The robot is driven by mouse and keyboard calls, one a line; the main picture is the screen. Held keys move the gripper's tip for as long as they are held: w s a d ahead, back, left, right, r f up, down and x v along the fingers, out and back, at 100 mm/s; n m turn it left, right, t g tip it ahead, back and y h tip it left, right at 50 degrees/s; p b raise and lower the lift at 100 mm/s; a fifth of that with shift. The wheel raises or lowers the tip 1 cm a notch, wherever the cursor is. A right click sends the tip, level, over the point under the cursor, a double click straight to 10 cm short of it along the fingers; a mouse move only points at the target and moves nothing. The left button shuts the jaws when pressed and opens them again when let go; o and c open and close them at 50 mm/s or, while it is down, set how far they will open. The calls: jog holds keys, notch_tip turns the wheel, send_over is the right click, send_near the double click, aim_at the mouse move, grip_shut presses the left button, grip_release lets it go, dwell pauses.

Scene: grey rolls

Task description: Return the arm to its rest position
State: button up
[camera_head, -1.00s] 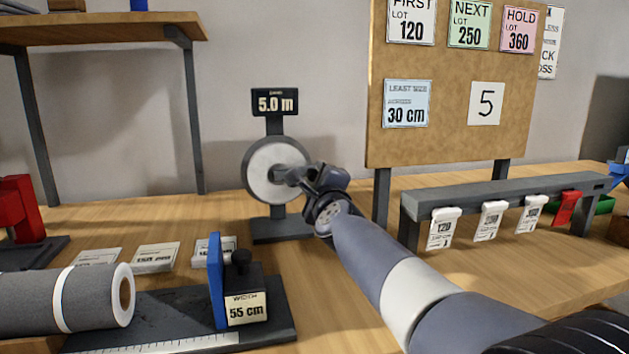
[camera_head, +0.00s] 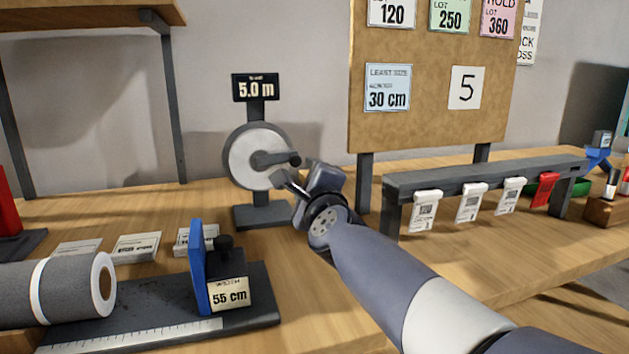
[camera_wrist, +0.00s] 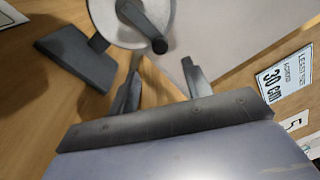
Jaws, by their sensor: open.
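My gripper (camera_head: 284,181) is at the end of my arm, which reaches in from the lower right in the head view. It is just in front of and below the crank handle of a round grey-white wheel (camera_head: 238,158) on a dark stand. In the wrist view the two fingers (camera_wrist: 162,85) are spread with nothing between them. The crank handle (camera_wrist: 159,46) lies just beyond the fingertips there, and appears apart from them. A display (camera_head: 256,87) above the wheel reads 5.0 m.
A grey roll (camera_head: 60,290) lies at the left beside a ruled dark base with a blue stop (camera_head: 197,265) and a 55 cm label. A rail (camera_head: 480,178) with hanging tags stands to the right, below a pinboard (camera_head: 430,125). Open table lies between.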

aim_at(296, 156)
jog(key=p+x, duration=0.1)
jog(key=x, duration=0.9)
jog(key=shift+w+a, duration=0.1)
jog(key=shift+w, duration=0.25)
jog(key=shift+s, duration=0.1)
jog(key=b+v, duration=0.1)
jog(key=v, duration=0.9)
jog(key=p+x, duration=0.1)
jog(key=x, duration=0.9)
jog(key=shift+r+n+p, duration=0.6)
jog(key=shift+n+p, duration=0.1)
jog(key=shift+n, duration=0.1)
jog(key=shift+a+r+n, duration=0.1)
jog(key=shift+r+n, duration=0.05)
jog(key=shift+n, duration=0.35)
